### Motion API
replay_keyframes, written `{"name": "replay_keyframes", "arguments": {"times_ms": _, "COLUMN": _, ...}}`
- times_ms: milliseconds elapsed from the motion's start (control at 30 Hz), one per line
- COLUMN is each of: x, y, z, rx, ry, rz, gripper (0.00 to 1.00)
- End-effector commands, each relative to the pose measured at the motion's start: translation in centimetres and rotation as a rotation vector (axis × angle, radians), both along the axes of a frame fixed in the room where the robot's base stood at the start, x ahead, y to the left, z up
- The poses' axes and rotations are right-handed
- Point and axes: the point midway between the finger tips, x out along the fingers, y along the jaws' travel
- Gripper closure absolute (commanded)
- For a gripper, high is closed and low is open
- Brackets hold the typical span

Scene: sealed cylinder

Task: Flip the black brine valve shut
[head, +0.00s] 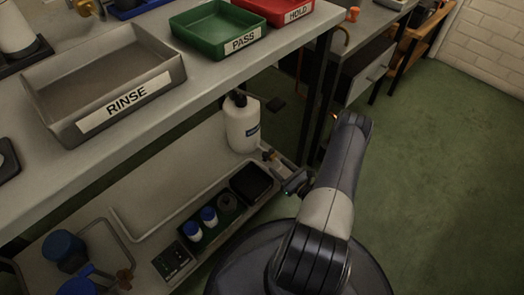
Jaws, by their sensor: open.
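My arm reaches up from the bottom of the head view and bends over. My gripper (292,181) is a small dark shape left of the arm, beside the right end of the lower shelf. It is open, with its fingers partly hidden. A white bottle (243,126) with a black top stands just left of the fitting. A black flat piece (276,103) shows right of the bottle top.
Above the lower shelf (165,185) is a bench with a grey RINSE tray (60,116), a green PASS tray (205,45) and a red HOLD tray (268,8). A black tray (250,186) and blue-capped bottles (209,218) sit on the shelf. Green floor (440,190) is clear at right.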

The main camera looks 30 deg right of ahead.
Motion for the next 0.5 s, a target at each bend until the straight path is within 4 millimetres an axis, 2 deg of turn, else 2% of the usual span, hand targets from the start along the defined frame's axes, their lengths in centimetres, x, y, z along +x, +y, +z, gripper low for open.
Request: {"name": "replay_keyframes", "arguments": {"times_ms": 500, "x": 8.0, "y": 2.5, "z": -0.1, "rx": -0.004, "ry": -0.002, "rz": 0.008, "gripper": 0.54}}
